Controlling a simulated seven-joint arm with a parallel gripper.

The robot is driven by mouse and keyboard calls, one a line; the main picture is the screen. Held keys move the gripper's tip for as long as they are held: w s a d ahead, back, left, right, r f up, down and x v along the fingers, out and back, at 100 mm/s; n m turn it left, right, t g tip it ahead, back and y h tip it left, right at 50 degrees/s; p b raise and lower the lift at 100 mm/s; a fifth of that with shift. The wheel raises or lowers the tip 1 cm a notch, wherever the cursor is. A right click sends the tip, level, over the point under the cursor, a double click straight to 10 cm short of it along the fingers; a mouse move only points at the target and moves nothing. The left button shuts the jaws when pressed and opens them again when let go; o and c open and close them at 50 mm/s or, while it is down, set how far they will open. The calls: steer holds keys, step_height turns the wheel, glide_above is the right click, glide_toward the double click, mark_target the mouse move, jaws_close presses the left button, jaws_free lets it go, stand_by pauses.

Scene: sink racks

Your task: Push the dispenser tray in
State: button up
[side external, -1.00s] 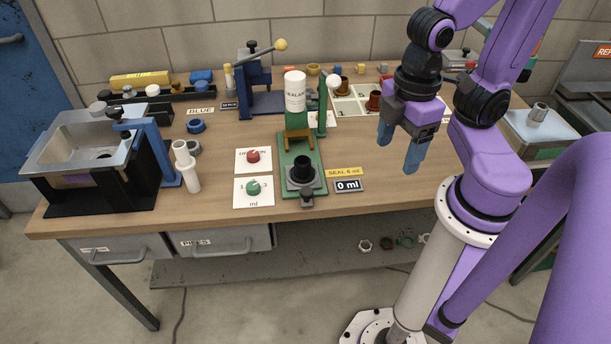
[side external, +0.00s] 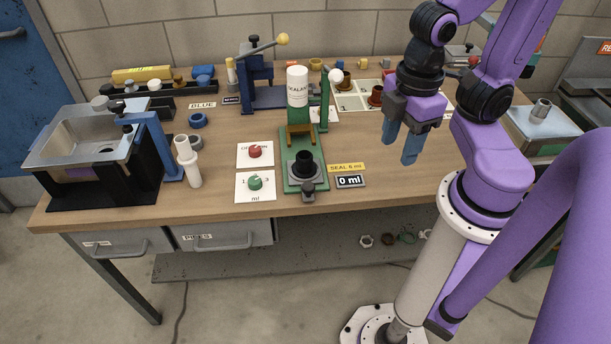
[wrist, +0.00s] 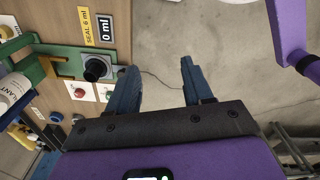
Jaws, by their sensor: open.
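The dispenser has a green base (side external: 291,151) and a white sealant bottle (side external: 297,86) held above it. Its tray (side external: 304,172) is a grey slide at the front end of the base, near the table's front edge, with a black cup (side external: 304,158) on it and a small knob (side external: 308,190) in front. The tray stands forward of the bottle, not under it. In the wrist view the black cup (wrist: 95,69) is left of my fingers. My gripper (side external: 400,149) is open and empty in the air, right of the dispenser and apart from it.
Left of the dispenser are two dial cards, one with a red knob (side external: 255,151) and one with a green knob (side external: 255,183). A "0 ml" display (side external: 350,181) lies right of the tray. A white pipe fitting (side external: 188,162) stands further left. The table's right front is clear.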

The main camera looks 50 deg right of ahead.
steer(key=shift+w+a+f, duration=0.1)
steer(key=shift+w+a, duration=0.2)
steer(key=shift+w, duration=0.05)
steer(key=c, duration=0.5)
steer(key=w+a+f+n+h, duration=0.1)
steer(key=w+a+n, duration=0.1)
steer(key=w+a+f+n, duration=0.1)
steer(key=w+a+n, duration=0.1)
steer(key=w+a+f+n+h, duration=0.1)
steer(key=w+a+n, duration=0.1)
steer(key=a, duration=0.1)
steer(key=shift+w+f+t+h, duration=0.15)
steer(key=shift+f+t+h, duration=0.15)
steer(key=shift+t, duration=0.1)
jaws_close()
steer(key=n+t+h, duration=0.1)
steer(key=n+h, duration=0.1)
steer(key=n, duration=0.3)
glide_toward(306, 191)
step_height(306, 191, down, 7)
steer(key=shift+w+d+r, duration=0.1)
steer(key=shift+d+r, duration=0.1)
steer(key=shift+d, duration=0.65)
